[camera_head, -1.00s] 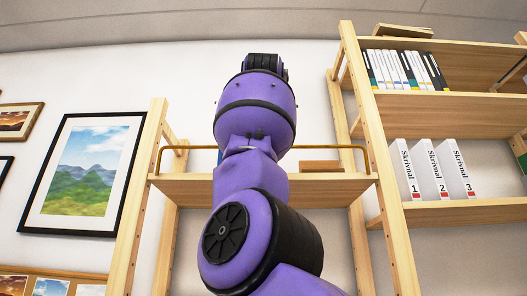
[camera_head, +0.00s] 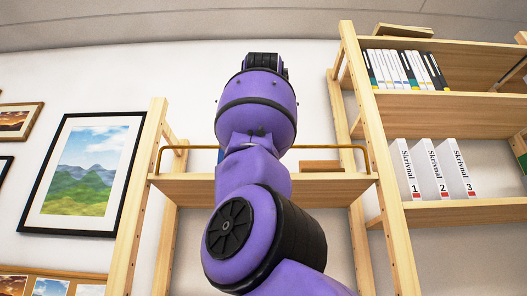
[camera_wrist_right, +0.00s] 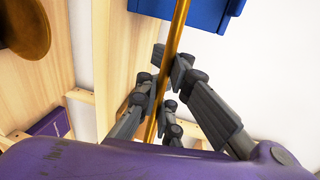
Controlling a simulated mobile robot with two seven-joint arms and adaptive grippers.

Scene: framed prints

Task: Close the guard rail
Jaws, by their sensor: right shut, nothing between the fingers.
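The gold guard rail (camera_head: 330,147) runs along the front of a wooden shelf (camera_head: 320,186), between two uprights, and its ends bend down toward the shelf. My purple right arm stands in front of its middle and hides that part. In the right wrist view the gold bar (camera_wrist_right: 182,20) runs steeply down to my right gripper (camera_wrist_right: 165,80), which is shut with nothing between its fingers. The bar passes right by the fingers; I cannot tell whether they touch. The right gripper is hidden in the head view. My left gripper is not in view.
A brown box (camera_head: 320,166) lies on the shelf. A bookcase with white binders (camera_head: 432,170) stands to the right, and a framed landscape (camera_head: 83,172) hangs on the left wall.

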